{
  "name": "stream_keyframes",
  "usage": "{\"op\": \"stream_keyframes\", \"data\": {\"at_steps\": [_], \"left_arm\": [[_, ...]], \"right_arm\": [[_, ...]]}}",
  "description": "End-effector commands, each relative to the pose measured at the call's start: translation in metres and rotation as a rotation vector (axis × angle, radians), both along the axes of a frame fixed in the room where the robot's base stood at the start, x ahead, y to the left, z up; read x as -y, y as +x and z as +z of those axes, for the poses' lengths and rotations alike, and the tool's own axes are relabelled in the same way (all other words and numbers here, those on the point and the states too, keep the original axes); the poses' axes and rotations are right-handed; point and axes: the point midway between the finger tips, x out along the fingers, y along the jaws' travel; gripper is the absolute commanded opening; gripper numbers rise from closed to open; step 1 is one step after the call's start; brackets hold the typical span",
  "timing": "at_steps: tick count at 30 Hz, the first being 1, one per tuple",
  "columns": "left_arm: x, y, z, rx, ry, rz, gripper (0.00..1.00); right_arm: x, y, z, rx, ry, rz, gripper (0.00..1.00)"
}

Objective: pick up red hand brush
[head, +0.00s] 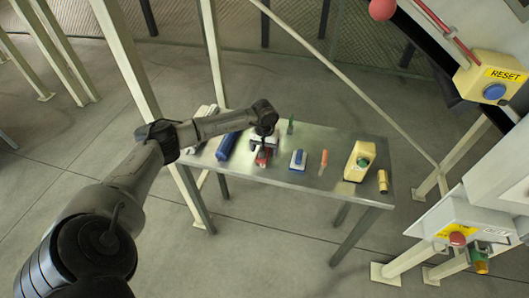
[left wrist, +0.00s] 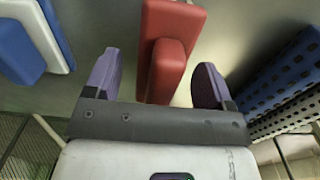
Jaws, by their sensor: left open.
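The red hand brush (head: 262,158) lies on the metal table, partly hidden under my left gripper (head: 264,146) in the head view. In the left wrist view the red brush (left wrist: 168,50) has a wide red body and a narrower raised red handle. My left gripper (left wrist: 156,80) is open, with one purple finger on each side of the handle. Gaps show between the handle and both fingers, so nothing is held. My right gripper is not in view.
A blue-and-white brush (head: 298,160) lies right of the red one, and a blue roll (head: 226,146) lies to its left. An orange-handled tool (head: 323,162), a yellow box with a green button (head: 359,162) and a green item (head: 290,127) share the metal table (head: 340,190).

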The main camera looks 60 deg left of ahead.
Motion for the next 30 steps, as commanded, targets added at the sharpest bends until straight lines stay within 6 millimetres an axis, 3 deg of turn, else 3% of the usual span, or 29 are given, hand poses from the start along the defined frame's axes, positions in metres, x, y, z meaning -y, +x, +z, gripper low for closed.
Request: {"op": "stream_keyframes", "data": {"at_steps": [6, 24, 30], "left_arm": [[-0.0002, 0.0001, -0.0014, 0.001, 0.001, 0.0, 0.77], [-0.0001, 0.0001, -0.0011, 0.0, 0.0, 0.0, 0.2], [-0.0002, 0.0002, -0.0006, 0.001, 0.0, 0.0, 0.2]], "right_arm": [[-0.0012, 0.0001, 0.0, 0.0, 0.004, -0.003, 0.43], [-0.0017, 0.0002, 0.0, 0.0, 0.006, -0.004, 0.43], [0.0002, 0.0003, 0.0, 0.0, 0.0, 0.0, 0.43]]}}
